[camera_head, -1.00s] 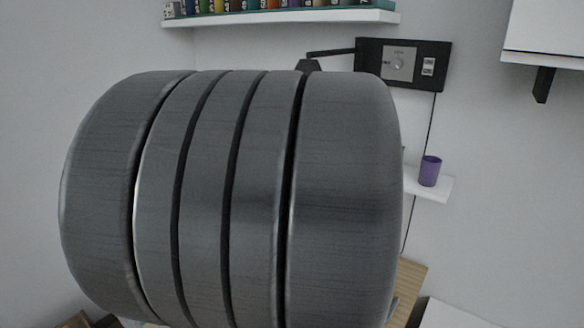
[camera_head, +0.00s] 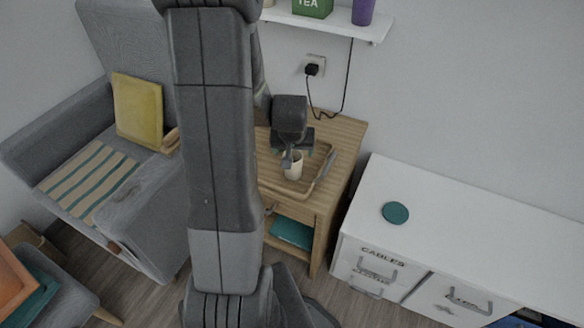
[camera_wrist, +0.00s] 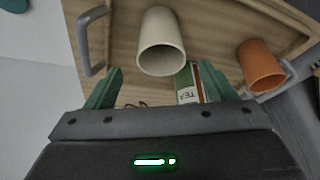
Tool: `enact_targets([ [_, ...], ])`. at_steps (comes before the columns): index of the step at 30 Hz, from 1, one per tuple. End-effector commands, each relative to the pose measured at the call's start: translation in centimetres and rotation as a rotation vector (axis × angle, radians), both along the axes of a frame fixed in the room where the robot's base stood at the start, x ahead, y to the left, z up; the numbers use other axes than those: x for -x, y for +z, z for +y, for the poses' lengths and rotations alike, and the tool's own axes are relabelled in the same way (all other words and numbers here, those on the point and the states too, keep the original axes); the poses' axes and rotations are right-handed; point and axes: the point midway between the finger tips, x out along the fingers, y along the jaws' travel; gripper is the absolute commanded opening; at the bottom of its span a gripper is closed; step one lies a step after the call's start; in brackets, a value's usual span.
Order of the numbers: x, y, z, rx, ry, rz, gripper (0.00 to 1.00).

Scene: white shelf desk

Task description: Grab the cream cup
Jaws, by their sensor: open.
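The cream cup (camera_head: 293,168) stands on a wooden tray on the small wooden side table. In the wrist view the cream cup (camera_wrist: 161,42) shows its open mouth toward the camera, just beyond my fingertips. My gripper (camera_head: 290,150) is over the tray, close to the cup. In the wrist view my gripper (camera_wrist: 158,84) has its two green fingers spread apart with nothing held between them. The cup is in front of the gap, toward the top of the picture. In the head view my gripper hides part of the tray.
A terracotta cup (camera_wrist: 262,66) and a tea box (camera_wrist: 190,84) share the tray, which has grey handles (camera_wrist: 92,42). A grey armchair (camera_head: 60,150) stands left of the table, a white drawer cabinet (camera_head: 470,210) right. A wall shelf (camera_head: 340,24) is above.

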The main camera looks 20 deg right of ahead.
Motion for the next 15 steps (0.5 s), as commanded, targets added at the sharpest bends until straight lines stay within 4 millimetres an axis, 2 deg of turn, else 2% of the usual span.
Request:
enact_targets([
  [3, -0.5, -1.6, -0.2, -0.001, 0.001, 0.002, 0.78],
  [11, -1.0, -2.9, -0.4, -0.001, 0.001, 0.002, 0.78],
  [15, -1.4, -4.6, -0.6, -0.001, 0.001, 0.004, 0.78],
])
